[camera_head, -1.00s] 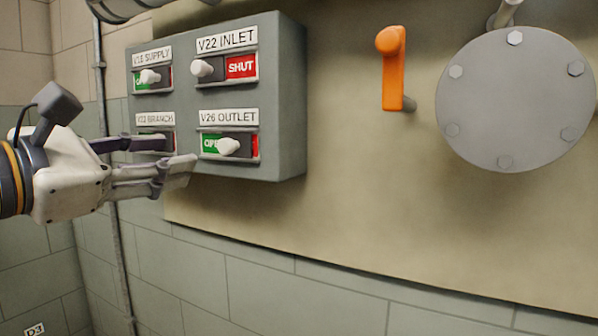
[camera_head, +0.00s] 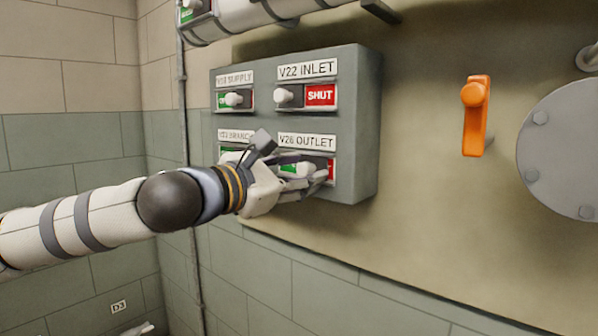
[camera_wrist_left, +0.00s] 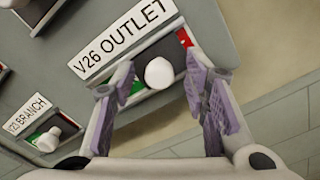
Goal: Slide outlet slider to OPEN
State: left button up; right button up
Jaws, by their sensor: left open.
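The V26 OUTLET slider has a white knob (camera_wrist_left: 159,73) in a dark slot under its label (camera_head: 306,142). In the left wrist view, green shows at the slot's lower-left end and red at its upper-right end, with the knob between them. My left gripper (camera_head: 308,177) is at this slider, partly covering it in the head view. In the left wrist view the gripper (camera_wrist_left: 163,85) is open, its fingers apart on either side of the knob. I cannot tell whether either finger touches it.
The grey panel (camera_head: 362,125) also carries the V22 INLET slider (camera_head: 284,95) with red SHUT showing, a supply slider (camera_head: 234,99) and a branch slider (camera_wrist_left: 47,138). An orange handle (camera_head: 476,118) and a round bolted flange (camera_head: 570,150) are to the right. A pipe (camera_head: 240,14) runs above.

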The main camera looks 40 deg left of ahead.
pick_arm(q)
grip_shut()
